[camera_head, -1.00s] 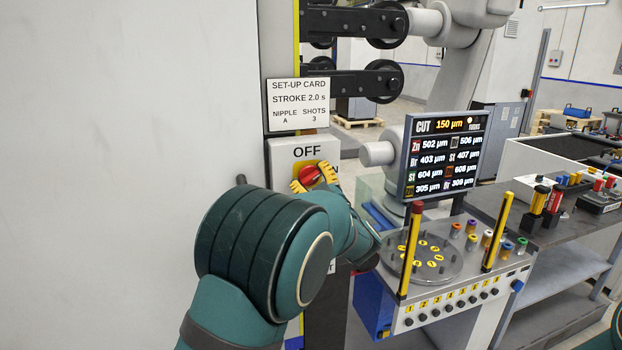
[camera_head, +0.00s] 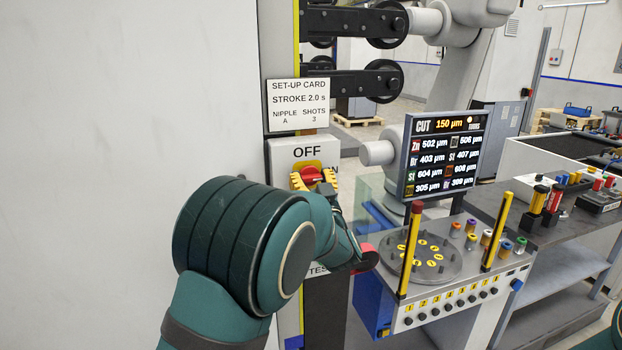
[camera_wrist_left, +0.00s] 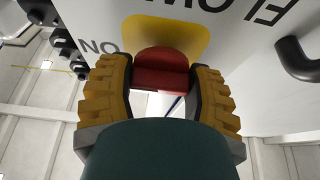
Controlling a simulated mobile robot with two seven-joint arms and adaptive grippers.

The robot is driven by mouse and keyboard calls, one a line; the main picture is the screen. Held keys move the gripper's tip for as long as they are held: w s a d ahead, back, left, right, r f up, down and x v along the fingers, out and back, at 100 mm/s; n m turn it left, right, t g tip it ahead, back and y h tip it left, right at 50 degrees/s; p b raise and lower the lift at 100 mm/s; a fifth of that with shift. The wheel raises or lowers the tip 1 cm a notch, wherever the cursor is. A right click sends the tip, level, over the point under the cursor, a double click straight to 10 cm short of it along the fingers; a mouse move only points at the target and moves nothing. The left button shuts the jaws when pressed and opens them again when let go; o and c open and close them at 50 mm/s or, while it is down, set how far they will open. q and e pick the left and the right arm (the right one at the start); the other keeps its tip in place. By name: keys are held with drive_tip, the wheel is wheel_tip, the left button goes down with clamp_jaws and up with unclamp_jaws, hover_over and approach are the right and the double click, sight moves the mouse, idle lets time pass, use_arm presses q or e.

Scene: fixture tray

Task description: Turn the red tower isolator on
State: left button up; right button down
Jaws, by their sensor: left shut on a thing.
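The red isolator knob (camera_head: 312,173) sits on a yellow plate on a pale panel (camera_head: 283,155) marked OFF above and ON, partly covered, at its right. My left gripper (camera_head: 314,180) is shut on the knob, with a yellow ribbed finger on each side. In the left wrist view the red knob (camera_wrist_left: 162,70) stands between the two fingers (camera_wrist_left: 160,95), in front of its yellow plate. The letters ON show beside the left finger there. My left wrist and arm hide the lower part of the panel. My right gripper is not in view.
A set-up card (camera_head: 298,105) hangs above the panel. A screen (camera_head: 443,155) and a fixture table with a round plate (camera_head: 425,258) and striped posts stand to the right. A bare pale wall (camera_head: 130,120) fills the left.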

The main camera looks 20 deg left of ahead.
use_arm(q)
drive_tip(key=shift+f, duration=0.1)
drive_tip(key=o, duration=1.2)
drive_tip(key=v, duration=1.2)
